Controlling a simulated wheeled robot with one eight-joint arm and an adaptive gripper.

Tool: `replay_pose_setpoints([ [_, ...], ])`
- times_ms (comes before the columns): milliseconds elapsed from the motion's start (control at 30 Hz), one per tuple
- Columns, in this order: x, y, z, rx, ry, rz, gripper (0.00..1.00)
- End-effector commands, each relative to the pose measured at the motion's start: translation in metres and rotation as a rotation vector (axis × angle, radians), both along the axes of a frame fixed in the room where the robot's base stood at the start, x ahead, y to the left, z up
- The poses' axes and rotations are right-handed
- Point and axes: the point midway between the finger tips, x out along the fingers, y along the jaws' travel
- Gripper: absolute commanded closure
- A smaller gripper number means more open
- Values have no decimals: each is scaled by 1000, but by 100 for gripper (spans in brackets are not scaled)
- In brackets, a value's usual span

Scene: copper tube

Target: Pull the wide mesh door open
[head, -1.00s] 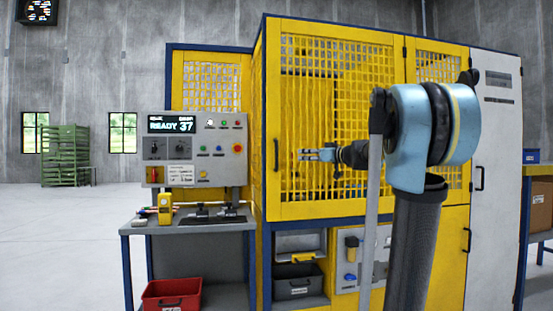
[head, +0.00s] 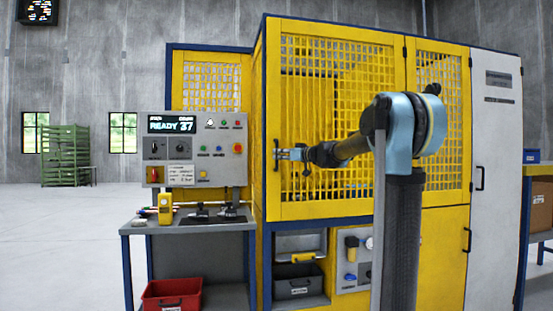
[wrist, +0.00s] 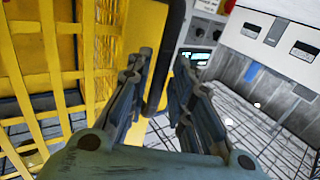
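The wide mesh door (head: 335,210) is a yellow framed grid on the front of the machine and looks shut. Its black upright handle (head: 276,156) is on the door's left edge. My gripper (head: 284,154) is at the handle, reaching in from the right. In the wrist view the two dark fingers are apart, and the black handle bar (wrist: 171,50) runs between them near their tips. A gap shows beside the bar, so I do not see the fingers pressed on it.
A narrower mesh door (head: 438,130) is to the right, then a light grey cabinet (head: 495,180). A control panel (head: 195,150) on a grey bench (head: 190,225) stands left of the handle. A red bin (head: 172,296) sits low. Open floor lies at far left.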

Motion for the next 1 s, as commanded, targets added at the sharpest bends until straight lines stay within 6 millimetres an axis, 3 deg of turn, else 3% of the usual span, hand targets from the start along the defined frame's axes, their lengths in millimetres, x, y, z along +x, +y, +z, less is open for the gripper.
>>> replay_pose_setpoints([
  [200, 13, 15, 0, 0, 0, 0, 79],
  [567, 16, 18, 0, 0, 0, 0, 79],
  [667, 15, 18, 0, 0, 0, 0, 100],
  [1000, 10, 19, 0, 0, 0, 9, 100],
])
